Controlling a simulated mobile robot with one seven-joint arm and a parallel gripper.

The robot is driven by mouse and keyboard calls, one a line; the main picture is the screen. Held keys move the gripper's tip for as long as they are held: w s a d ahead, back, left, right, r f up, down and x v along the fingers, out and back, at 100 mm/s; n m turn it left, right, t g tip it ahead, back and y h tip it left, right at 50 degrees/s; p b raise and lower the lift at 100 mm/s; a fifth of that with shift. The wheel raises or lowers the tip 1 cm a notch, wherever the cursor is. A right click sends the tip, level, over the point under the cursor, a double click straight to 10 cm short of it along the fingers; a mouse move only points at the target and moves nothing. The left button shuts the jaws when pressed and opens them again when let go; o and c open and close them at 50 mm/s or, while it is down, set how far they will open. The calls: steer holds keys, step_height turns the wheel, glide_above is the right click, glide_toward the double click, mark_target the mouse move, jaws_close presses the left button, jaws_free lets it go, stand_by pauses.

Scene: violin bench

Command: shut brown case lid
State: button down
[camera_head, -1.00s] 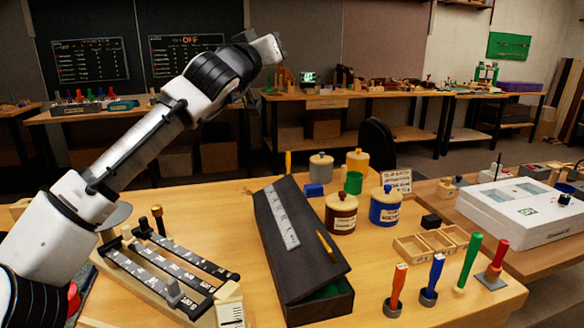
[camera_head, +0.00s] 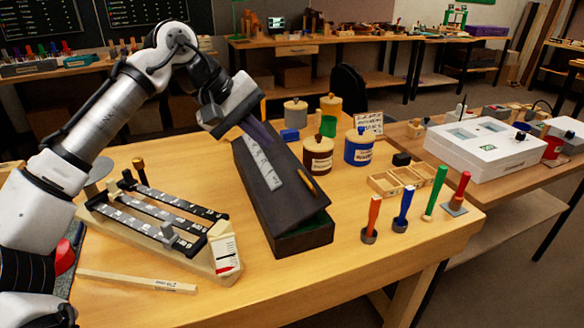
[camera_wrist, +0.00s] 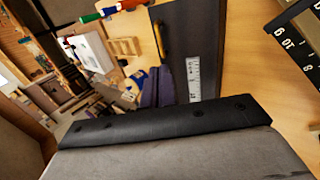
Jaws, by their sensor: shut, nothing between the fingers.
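The dark brown case (camera_head: 302,240) is long and lies on the wooden bench. Its lid (camera_head: 283,203) lies over it at a slight tilt, with a gap and green lining showing at the near right end. In the wrist view the lid (camera_wrist: 186,20) lies beyond the fingers (camera_wrist: 158,88).
A brown jar (camera_head: 318,155) and a blue jar (camera_head: 358,148) stand right of the case. A divided wooden tray (camera_head: 385,185) and several upright coloured-handled tools (camera_head: 403,208) are farther right. A rack with dark numbered bars (camera_head: 150,222) stands left. The bench front is mostly clear.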

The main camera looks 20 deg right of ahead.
glide_toward(315, 184)
steer(key=f, duration=0.1)
steer(key=d+f, duration=0.1)
steer(key=f, duration=0.1)
steer(key=shift+s, duration=0.1)
steer(key=shift+d+r, duration=0.1)
steer(key=d+y+p, duration=0.1)
steer(key=p, duration=0.1)
steer(key=shift+p, duration=0.35)
steer(key=d+f+y+p, duration=0.3)
steer(key=f+p, duration=0.1)
steer(key=shift+d, duration=0.15)
steer(key=shift+d+f, duration=0.15)
steer(key=shift+f, duration=0.15)
